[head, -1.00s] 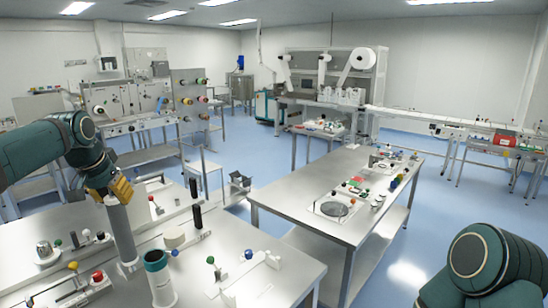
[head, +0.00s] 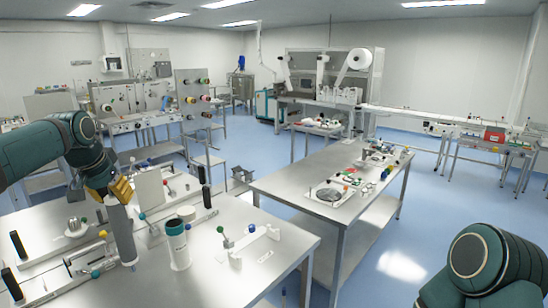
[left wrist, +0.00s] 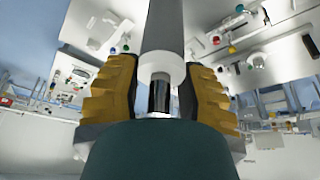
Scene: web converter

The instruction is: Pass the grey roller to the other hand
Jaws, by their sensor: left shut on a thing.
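The grey roller (head: 121,232) is a long grey cylinder, hanging nearly upright, slightly tilted, over the near left table. My left gripper (head: 120,189) is shut on its upper end, with yellow finger pads on both sides. In the left wrist view the roller (left wrist: 163,28) runs up the middle, with its pale collar and dark metal shaft between the two yellow fingers of the gripper (left wrist: 160,90). I cannot tell whether its lower end touches anything. My right arm shows only as a dark green link at the lower right; its gripper is out of view.
The near left metal table (head: 258,228) carries a white cup with a dark green rim (head: 178,246), black upright handles (head: 206,196), coloured knobs and a slotted fixture. A second metal table (head: 290,185) with small parts stands to the right. Blue floor (head: 440,210) is clear at right.

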